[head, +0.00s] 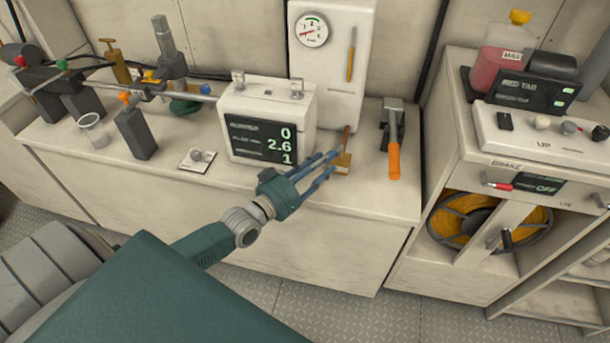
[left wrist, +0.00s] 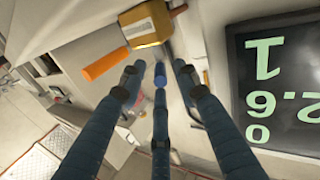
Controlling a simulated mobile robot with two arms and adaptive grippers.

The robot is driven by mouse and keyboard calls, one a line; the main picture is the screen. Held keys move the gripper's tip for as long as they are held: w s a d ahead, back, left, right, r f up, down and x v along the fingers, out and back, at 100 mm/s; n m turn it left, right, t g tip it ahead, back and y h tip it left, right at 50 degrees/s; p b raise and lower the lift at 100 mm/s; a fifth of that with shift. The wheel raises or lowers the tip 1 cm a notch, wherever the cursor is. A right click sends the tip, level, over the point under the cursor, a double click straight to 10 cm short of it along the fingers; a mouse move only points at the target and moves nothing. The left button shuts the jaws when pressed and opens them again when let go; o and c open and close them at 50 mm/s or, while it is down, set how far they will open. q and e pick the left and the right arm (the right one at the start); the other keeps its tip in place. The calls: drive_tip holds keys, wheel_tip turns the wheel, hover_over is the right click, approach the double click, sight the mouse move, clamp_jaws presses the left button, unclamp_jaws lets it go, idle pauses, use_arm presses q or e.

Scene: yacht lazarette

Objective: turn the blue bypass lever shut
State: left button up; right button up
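My left gripper (head: 325,167) reaches in from the lower left over the front of the bench, beside the display box. Its blue-grey fingers are spread apart, with nothing held between them. In the left wrist view the fingers (left wrist: 160,85) point toward a brass block (left wrist: 146,25), which also shows just past the fingertips in the head view (head: 343,162). My right gripper is not in view.
The display box (head: 268,120) stands close behind the left gripper. An orange-handled tool (head: 394,158) lies to its right. A gauge panel (head: 330,60) rises behind. A clear cup (head: 93,130) and a dark post (head: 136,133) stand farther left.

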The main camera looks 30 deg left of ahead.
use_arm(q)
drive_tip(key=v, duration=0.9)
drive_tip(key=shift+s, duration=0.15)
drive_tip(key=shift+a, duration=0.1)
